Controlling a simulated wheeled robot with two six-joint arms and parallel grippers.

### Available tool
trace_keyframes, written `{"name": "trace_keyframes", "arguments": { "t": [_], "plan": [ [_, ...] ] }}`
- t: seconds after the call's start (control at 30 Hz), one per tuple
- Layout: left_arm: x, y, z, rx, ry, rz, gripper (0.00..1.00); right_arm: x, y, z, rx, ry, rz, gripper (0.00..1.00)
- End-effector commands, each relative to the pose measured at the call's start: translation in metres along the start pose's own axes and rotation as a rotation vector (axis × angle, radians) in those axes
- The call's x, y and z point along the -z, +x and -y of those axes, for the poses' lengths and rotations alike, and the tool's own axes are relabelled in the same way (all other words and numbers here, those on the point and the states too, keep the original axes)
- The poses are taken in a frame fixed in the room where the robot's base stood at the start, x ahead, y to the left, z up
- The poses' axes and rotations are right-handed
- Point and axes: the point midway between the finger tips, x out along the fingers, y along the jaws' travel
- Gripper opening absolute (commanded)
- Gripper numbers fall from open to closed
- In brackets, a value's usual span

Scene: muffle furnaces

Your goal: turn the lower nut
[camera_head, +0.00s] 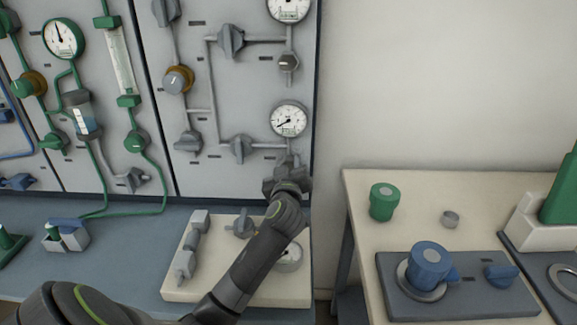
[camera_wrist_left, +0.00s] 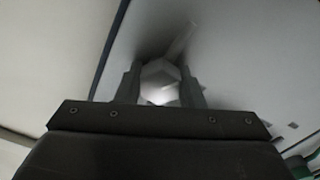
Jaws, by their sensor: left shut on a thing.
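The lower nut (camera_wrist_left: 160,82) is a pale grey, faceted piece on a thin pipe. In the left wrist view it sits between the two fingers of my left gripper (camera_wrist_left: 160,88), which is shut on it. In the head view my left gripper (camera_head: 287,172) is at the panel, just below the lower gauge (camera_head: 289,119), and its body hides the nut. A similar upper nut (camera_head: 288,62) sits higher on the same pipe line, below the top gauge (camera_head: 289,8). My right gripper is not in view.
Grey valve knobs (camera_head: 241,148) sit left of my gripper on the panel (camera_head: 265,95). A cream board (camera_head: 208,289) with fittings lies on the blue bench below my arm. A side table at right holds a green jar (camera_head: 384,201) and a blue pot (camera_head: 430,265).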

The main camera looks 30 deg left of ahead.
Motion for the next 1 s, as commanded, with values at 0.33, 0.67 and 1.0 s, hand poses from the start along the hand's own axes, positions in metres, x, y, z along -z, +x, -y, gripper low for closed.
{"name": "trace_keyframes", "arguments": {
  "t": [0.33, 0.67, 1.0],
  "plan": [
    [0.001, 0.000, 0.000, 0.001, 0.202, 0.002, 0.12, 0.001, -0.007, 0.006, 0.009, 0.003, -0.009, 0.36],
    [0.002, 0.000, 0.000, 0.001, 0.512, 0.002, 0.12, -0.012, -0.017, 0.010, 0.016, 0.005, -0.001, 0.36],
    [0.002, 0.000, 0.000, 0.001, 0.787, 0.001, 0.12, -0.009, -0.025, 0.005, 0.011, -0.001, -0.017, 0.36]
  ]
}}
